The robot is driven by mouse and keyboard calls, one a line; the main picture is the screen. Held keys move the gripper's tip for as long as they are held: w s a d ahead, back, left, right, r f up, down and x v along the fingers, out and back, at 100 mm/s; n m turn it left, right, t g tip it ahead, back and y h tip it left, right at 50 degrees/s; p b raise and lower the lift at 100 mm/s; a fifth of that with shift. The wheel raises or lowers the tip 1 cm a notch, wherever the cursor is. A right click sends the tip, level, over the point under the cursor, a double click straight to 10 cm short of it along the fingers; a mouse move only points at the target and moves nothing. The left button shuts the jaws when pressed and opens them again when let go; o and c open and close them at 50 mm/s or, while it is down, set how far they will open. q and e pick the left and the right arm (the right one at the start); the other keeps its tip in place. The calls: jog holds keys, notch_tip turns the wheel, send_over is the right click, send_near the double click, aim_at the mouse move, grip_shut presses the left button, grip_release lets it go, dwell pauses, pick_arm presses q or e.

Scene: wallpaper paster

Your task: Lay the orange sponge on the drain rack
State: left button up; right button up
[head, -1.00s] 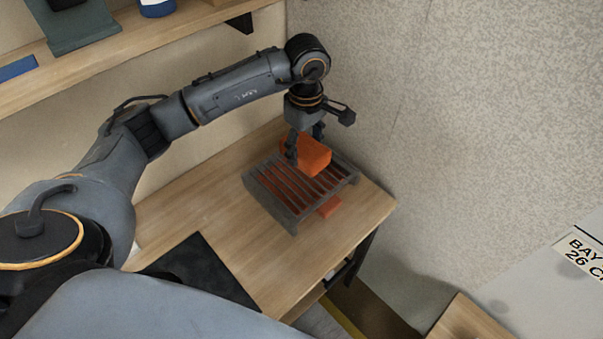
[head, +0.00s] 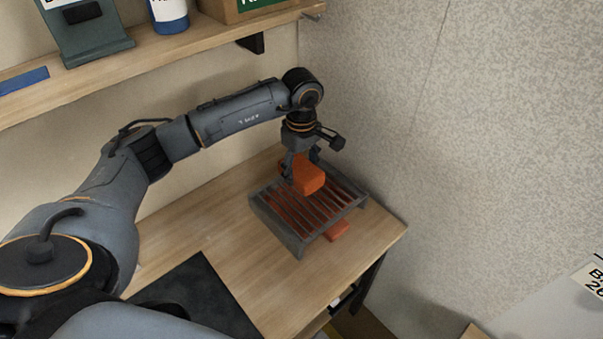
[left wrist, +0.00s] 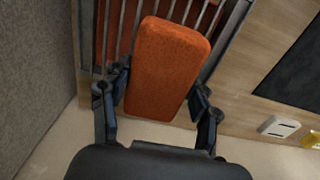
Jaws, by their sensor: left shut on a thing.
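The orange sponge (head: 309,179) is a rounded block over the slats of the grey drain rack (head: 293,242). My left gripper (head: 301,167) comes down from above and is shut on it. In the left wrist view the sponge (left wrist: 167,68) lies between the two fingers of my left gripper (left wrist: 160,92), with the rack's slats (left wrist: 187,12) behind it. I cannot tell whether the sponge's underside touches the slats. My right gripper is not in view.
The rack stands on a wooden table (head: 225,225) near the speckled wall (head: 400,110). An orange-red piece (head: 338,230) shows at the rack's lower right side. A black mat (head: 195,295) lies in front. A shelf (head: 170,50) with several items runs above.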

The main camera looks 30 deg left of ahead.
aim_at(301, 169)
pick_arm(q)
jog(key=w+f, duration=0.1)
jog(key=w+a+f, duration=0.1)
jog(key=shift+f, duration=0.3)
notch_tip(301, 169, down, 2)
jog(key=shift+s+f+p, duration=0.1)
jog(key=shift+f+p, duration=0.05)
jog(key=shift+p, duration=0.75)
jog(key=shift+f, duration=0.35)
jog(key=shift+f, duration=0.1)
jog(key=shift+f+b, duration=0.15)
jog(key=shift+b, duration=0.2)
jog(key=o, duration=1.2)
jog(key=shift+r, duration=0.2)
